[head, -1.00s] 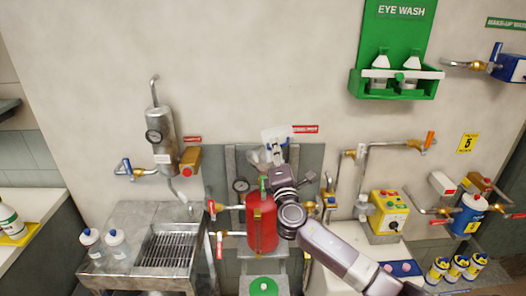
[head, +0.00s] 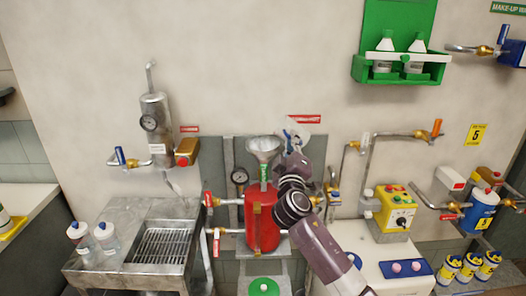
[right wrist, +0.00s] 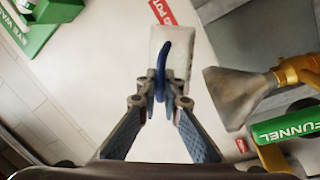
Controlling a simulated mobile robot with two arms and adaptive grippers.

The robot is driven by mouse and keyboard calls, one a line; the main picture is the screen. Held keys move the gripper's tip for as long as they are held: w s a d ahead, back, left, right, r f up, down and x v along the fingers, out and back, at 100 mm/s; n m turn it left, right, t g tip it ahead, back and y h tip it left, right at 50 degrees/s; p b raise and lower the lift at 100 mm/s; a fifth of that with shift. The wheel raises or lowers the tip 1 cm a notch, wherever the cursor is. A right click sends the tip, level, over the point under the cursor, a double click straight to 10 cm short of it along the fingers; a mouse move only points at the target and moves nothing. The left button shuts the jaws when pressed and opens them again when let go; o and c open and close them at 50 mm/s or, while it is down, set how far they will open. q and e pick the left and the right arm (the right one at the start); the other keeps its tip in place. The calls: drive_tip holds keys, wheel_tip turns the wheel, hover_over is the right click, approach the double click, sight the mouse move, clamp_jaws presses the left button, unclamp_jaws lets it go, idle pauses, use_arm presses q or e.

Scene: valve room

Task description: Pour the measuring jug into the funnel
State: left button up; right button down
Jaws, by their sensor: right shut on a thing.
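The measuring jug (head: 298,121) is pale, small and partly hidden by my gripper, just right of and a little above the funnel in the head view. In the right wrist view the jug (right wrist: 178,48) shows its blue handle between my fingertips. My right gripper (right wrist: 160,98) is shut on that handle. The grey metal funnel (head: 264,147) stands over the red tank, its mouth upward; the funnel (right wrist: 238,95) is right of the jug in the wrist view, apart from it. The jug's contents and exact tilt cannot be told. My left gripper is out of view.
The red tank (head: 262,222) has pipes and valves on both sides. A gauge (head: 239,177) is left of the funnel. A yellow control box (head: 396,212) stands to the right and a sink with a grate (head: 160,248) to the left.

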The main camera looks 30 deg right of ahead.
sight(305, 144)
drive_tip(key=shift+r+m+g, duration=0.2)
drive_tip(key=shift+m+g, duration=0.1)
drive_tip(key=shift+m, duration=0.5)
drive_tip(key=shift+f+m, duration=0.2)
drive_tip(key=shift+m, duration=0.4)
drive_tip(key=d+f+m+b, duration=0.1)
drive_tip(key=m, duration=0.1)
drive_tip(key=s+d+f+m+g+b, duration=0.1)
drive_tip(key=m, duration=0.1)
drive_tip(key=s+d+f+m+g+b, duration=0.1)
drive_tip(key=m, duration=0.1)
drive_tip(key=shift+d+f+m, duration=0.2)
drive_tip(key=shift+m, duration=0.2)
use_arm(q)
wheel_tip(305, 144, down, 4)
use_arm(e)
drive_tip(key=shift+s+d+f+m, duration=0.2)
drive_tip(key=shift+d+m, duration=0.1)
drive_tip(key=shift+m, duration=0.25)
drive_tip(key=shift+s+d+f+m, duration=0.1)
drive_tip(key=shift+s+d+m, duration=0.15)
drive_tip(key=shift+m, duration=0.3)
